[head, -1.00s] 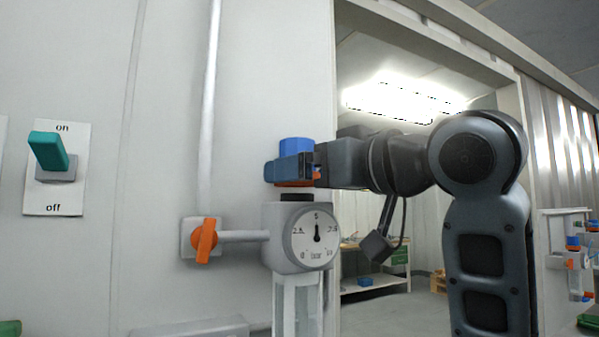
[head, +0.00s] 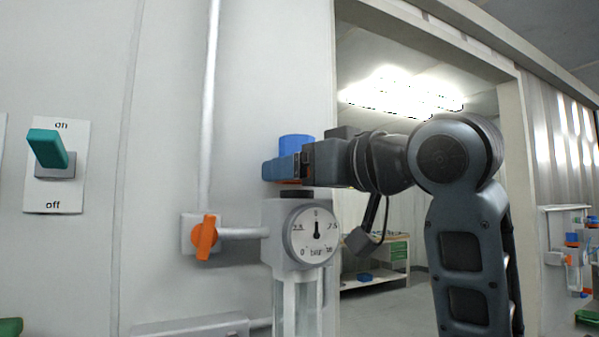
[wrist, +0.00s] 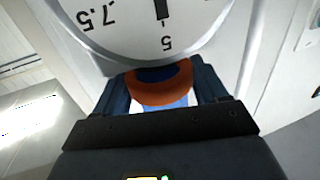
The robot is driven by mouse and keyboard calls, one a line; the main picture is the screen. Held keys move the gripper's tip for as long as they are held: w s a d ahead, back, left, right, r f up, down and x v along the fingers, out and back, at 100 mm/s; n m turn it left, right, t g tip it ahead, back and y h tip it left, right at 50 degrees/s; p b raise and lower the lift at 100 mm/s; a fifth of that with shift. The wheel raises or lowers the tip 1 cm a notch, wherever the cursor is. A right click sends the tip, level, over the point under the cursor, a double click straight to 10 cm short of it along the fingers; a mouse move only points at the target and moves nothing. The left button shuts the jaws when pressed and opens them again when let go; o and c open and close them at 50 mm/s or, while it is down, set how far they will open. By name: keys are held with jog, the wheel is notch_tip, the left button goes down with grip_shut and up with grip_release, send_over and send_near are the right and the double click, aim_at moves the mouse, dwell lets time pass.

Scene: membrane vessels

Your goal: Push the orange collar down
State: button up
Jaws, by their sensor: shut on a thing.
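The orange collar (wrist: 160,84) sits between my two fingers in the wrist view, with blue behind it. In the head view only a thin sliver of it shows under the fingers. The blue cap (head: 296,142) rises above my gripper (head: 289,168), upright on top of the grey gauge housing (head: 275,225). My gripper comes in level from the right and is shut on the orange collar, just above the black neck of the housing. My fingers hide most of the collar in the head view.
The round gauge (head: 316,236) faces out just below my gripper. An orange valve handle (head: 205,237) is on the pipe to its left. A teal switch (head: 48,149) is on the wall, tilted up to "on". A doorway opens behind my arm.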

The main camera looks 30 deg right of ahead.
jog(key=c, duration=0.5)
jog(key=shift+f, duration=0.8)
jog(key=o, duration=1.4)
jog(key=shift+r, duration=0.1)
jog(key=shift+b+v, duration=0.65)
jog(key=shift+v, duration=3.3)
